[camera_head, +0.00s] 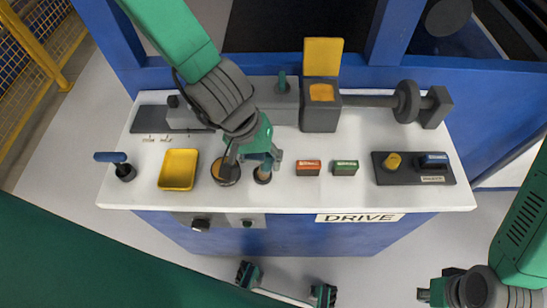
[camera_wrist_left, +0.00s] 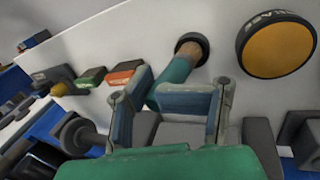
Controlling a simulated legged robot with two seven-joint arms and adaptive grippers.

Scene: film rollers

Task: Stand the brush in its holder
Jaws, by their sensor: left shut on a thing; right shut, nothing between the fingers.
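My left gripper (camera_head: 262,158) is shut on the brush (camera_wrist_left: 176,82), around its teal handle. In the left wrist view the fingers (camera_wrist_left: 170,105) close on the handle from both sides. The brush's tan end (camera_wrist_left: 193,52) points down at a small dark round holder (camera_wrist_left: 190,40) on the white tabletop. The tan end appears to be within the holder's ring; how deep it sits I cannot tell. The holder also shows in the head view (camera_head: 262,179), partly hidden by the gripper. My right gripper (camera_head: 430,292) is shut and empty at the lower right, away from the table.
A yellow tray (camera_head: 178,169) lies further left. Orange (camera_head: 307,168) and green (camera_head: 345,168) blocks sit to the right. A grey post with a yellow flap (camera_head: 321,105) stands behind.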

